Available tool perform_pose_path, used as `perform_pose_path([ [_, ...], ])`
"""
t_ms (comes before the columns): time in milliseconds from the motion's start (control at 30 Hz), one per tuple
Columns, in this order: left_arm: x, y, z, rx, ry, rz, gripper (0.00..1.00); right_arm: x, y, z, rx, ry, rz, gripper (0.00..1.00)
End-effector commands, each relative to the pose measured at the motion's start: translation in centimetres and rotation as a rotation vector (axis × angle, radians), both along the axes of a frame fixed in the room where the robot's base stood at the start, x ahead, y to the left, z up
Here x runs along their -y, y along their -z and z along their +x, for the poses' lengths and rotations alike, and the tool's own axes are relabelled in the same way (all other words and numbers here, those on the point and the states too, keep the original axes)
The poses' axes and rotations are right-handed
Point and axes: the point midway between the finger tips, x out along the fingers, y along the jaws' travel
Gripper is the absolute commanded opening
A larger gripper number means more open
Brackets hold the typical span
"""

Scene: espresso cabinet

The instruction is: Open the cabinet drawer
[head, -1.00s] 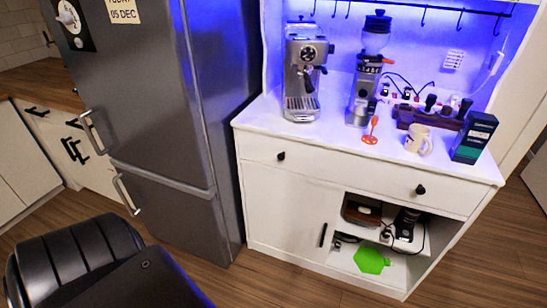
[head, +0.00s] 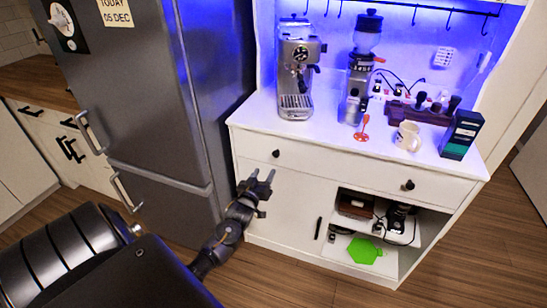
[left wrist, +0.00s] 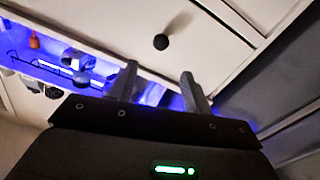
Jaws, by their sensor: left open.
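The white cabinet's wide drawer (head: 340,170) is shut, just below the countertop. It has two dark round knobs, a left knob (head: 276,153) and a right knob (head: 408,185). My left gripper (head: 262,178) is in front of the cabinet, below the left knob and apart from it. Its two fingers are open and empty, pointing up. In the left wrist view a dark knob (left wrist: 161,42) shows on a white front beyond the open fingers (left wrist: 160,82). My right gripper is not in view.
An espresso machine (head: 296,78), a grinder (head: 357,85), a mug (head: 407,136) and a dark box (head: 461,135) stand on the countertop. A grey fridge (head: 165,120) stands close on the left. Wood floor (head: 290,280) is clear in front.

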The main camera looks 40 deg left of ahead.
Motion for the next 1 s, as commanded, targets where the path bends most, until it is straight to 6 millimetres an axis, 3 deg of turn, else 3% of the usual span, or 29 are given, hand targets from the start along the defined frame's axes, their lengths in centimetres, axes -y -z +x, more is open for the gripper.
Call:
perform_pose_path([
  [167, -0.4, 0.4, 1.0, -0.001, 0.0, 0.001, 0.5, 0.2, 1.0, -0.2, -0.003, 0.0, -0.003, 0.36],
  [600, -2.9, 0.7, 8.2, -0.002, -0.001, 0.002, 0.5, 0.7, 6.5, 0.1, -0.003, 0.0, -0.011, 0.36],
  [800, -3.4, 0.5, 9.9, -0.005, 0.0, 0.001, 0.5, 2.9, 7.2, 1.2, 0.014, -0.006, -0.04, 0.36],
  [1000, -3.5, 0.2, 10.2, -0.006, 0.0, 0.001, 0.5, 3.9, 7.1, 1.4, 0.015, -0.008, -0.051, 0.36],
])
